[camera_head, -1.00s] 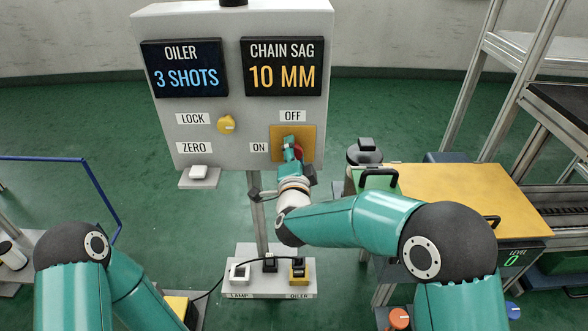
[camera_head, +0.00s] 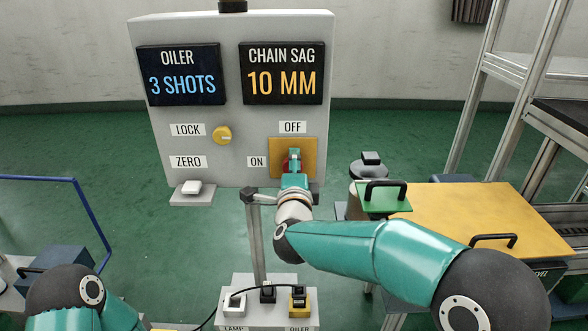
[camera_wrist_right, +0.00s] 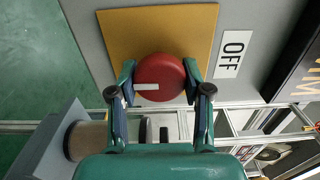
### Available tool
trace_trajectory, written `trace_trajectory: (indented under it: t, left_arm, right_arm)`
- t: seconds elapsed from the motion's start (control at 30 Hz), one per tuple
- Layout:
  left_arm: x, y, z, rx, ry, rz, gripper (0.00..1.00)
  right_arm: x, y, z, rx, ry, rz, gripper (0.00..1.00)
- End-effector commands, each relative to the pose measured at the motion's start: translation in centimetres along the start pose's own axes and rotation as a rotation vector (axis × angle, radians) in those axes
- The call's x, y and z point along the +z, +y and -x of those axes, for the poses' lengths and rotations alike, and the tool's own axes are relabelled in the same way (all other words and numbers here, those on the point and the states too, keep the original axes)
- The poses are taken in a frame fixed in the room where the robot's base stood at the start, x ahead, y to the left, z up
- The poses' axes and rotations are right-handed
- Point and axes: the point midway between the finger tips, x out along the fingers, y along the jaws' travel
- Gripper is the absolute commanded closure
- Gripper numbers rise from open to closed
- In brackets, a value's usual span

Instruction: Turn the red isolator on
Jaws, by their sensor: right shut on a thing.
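The red isolator knob (camera_wrist_right: 160,78) sits on a yellow plate (camera_wrist_right: 125,38) on the grey panel. In the right wrist view it has a white bar mark, lying across its half away from the OFF label (camera_wrist_right: 233,53). My right gripper (camera_wrist_right: 163,88) has a finger on each side of the knob and is shut on it. In the head view my right gripper (camera_head: 294,160) covers most of the knob, with the OFF label (camera_head: 292,127) above it and the ON label (camera_head: 257,162) to its left. My left gripper is out of view.
The panel also carries a yellow LOCK knob (camera_head: 222,135), a white ZERO button (camera_head: 191,188) and two displays. A yellow-topped table with a green handled block (camera_head: 384,203) stands to the right.

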Motion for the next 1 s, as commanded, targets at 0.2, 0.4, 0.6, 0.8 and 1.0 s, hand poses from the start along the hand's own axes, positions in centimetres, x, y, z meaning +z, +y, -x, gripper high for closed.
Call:
trace_trajectory:
  t: [0.2,0.4,0.6,0.8,1.0]
  left_arm:
    - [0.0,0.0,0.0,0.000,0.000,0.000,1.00]
    - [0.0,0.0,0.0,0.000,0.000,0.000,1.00]
    - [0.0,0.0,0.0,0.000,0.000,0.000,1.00]
    - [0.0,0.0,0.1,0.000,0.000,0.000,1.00]
    - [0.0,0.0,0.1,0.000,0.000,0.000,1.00]
  right_arm:
    - [-0.4,0.6,-0.1,0.011,0.010,-0.002,0.45]
    - [-0.3,0.4,0.0,0.008,0.006,-0.001,0.27]
    - [-0.2,0.2,0.0,0.005,0.004,0.000,0.27]
    - [0.0,0.1,1.1,0.005,0.001,0.000,0.27]
    - [0.0,0.1,4.3,0.005,-0.001,0.001,0.27]
